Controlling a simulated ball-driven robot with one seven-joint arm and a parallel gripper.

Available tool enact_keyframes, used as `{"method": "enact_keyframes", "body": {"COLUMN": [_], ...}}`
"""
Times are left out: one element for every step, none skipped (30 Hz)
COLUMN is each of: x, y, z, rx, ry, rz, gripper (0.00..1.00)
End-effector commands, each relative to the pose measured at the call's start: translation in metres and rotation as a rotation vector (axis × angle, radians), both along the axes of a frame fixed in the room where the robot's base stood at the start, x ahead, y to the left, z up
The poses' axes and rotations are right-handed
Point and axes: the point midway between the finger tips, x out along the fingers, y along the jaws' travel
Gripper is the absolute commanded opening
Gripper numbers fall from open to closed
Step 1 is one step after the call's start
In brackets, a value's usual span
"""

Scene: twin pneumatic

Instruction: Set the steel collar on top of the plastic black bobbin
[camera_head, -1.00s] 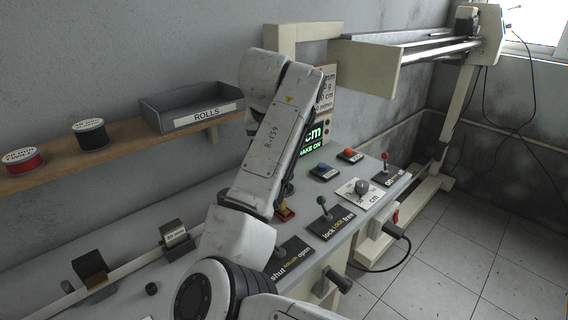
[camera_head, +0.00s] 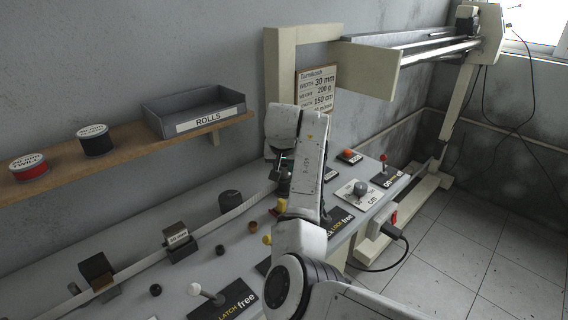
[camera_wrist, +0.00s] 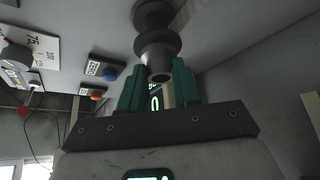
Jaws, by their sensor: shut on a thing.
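My gripper (camera_wrist: 158,88) shows in the wrist view with its two green fingers on either side of a dark grey flanged metal piece (camera_wrist: 157,55). This piece looks like the steel collar, with its narrow end between the fingertips. A wider dark round part (camera_wrist: 154,14) shows beyond it, and I cannot tell if they touch. In the head view my arm hides most of the gripper.
The bench holds a dark knob (camera_head: 230,202), small blocks (camera_head: 178,240), a white lever (camera_head: 195,289) and labelled controls (camera_head: 358,192). A cream frame (camera_head: 275,60) stands behind.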

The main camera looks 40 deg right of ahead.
Motion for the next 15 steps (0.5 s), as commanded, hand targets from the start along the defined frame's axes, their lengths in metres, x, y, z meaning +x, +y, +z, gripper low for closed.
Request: {"method": "enact_keyframes", "body": {"x": [0.0004, 0.0004, 0.0004, 0.0004, 0.0004, 0.0004, 0.0004, 0.0005, 0.0005, 0.0005, 0.0005, 0.0005, 0.0006, 0.0006, 0.0003], "y": [-0.0001, 0.0, 0.0, 0.0, -0.0001, 0.0, 0.0002, 0.0002, 0.0002, 0.0002, 0.0002, 0.0001, 0.0, -0.0001, -0.0004], "z": [0.0006, 0.0007, 0.0009, 0.0009, 0.0009, 0.0004, -0.0003, -0.0014, -0.0026, -0.0034, -0.0041, -0.005, -0.0058, -0.0065, -0.0058], "rx": [-0.001, -0.001, 0.0, 0.0, 0.0, 0.0, 0.0, 0.0, 0.0, -0.001, -0.002, -0.002, -0.002, -0.002, -0.001], "ry": [-0.002, -0.002, -0.002, -0.002, -0.002, -0.002, -0.002, -0.002, -0.002, -0.002, -0.002, -0.003, -0.003, -0.003, -0.002], "rz": [0.0, 0.0, 0.0, 0.0, 0.0, 0.0, 0.0, 0.0, 0.0, 0.0, 0.0, -0.001, -0.001, -0.001, -0.001], "gripper": [0.0, 0.0, 0.0, 0.0, 0.0, 0.0, 0.0, 0.0, 0.0, 0.0, 0.0, 0.0, 0.0, 0.0, 0.35]}}
